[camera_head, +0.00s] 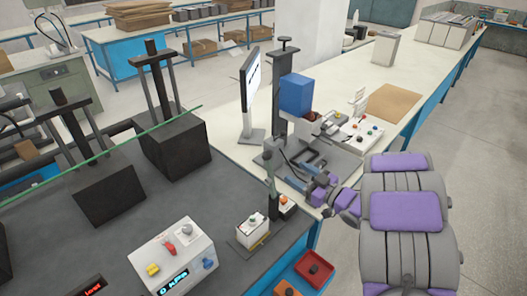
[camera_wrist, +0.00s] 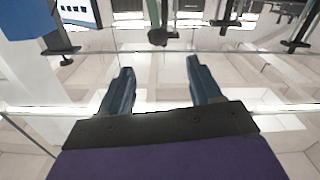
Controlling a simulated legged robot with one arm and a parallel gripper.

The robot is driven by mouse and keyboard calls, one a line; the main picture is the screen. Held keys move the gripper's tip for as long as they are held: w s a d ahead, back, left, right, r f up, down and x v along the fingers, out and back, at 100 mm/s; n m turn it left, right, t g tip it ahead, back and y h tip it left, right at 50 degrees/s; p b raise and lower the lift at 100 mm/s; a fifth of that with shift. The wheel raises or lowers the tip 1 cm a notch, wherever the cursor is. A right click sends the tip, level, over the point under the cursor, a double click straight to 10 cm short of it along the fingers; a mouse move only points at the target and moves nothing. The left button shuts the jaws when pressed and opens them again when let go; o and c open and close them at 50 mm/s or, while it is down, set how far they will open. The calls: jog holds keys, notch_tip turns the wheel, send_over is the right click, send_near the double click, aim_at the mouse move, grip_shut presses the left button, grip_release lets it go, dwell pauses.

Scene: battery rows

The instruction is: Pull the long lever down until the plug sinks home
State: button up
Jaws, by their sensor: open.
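My gripper (camera_head: 288,180) is just right of the lever. Its two blue-grey fingers (camera_wrist: 158,72) are wide apart with nothing between them. I cannot tell which part is the plug.
A press column with a blue block (camera_head: 296,94) and a monitor (camera_head: 250,90) stand behind my gripper. A control box (camera_head: 172,258) with coloured knobs is at the front. A red tray (camera_head: 314,268) sits low at the right. A glass edge (camera_head: 120,138) crosses the left.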

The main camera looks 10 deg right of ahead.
jog(key=x, duration=1.6)
jog(key=shift+d+f, duration=0.1)
jog(key=shift+d, duration=0.1)
jog(key=shift+c, duration=0.3)
jog(key=shift+c, duration=0.7)
grip_shut()
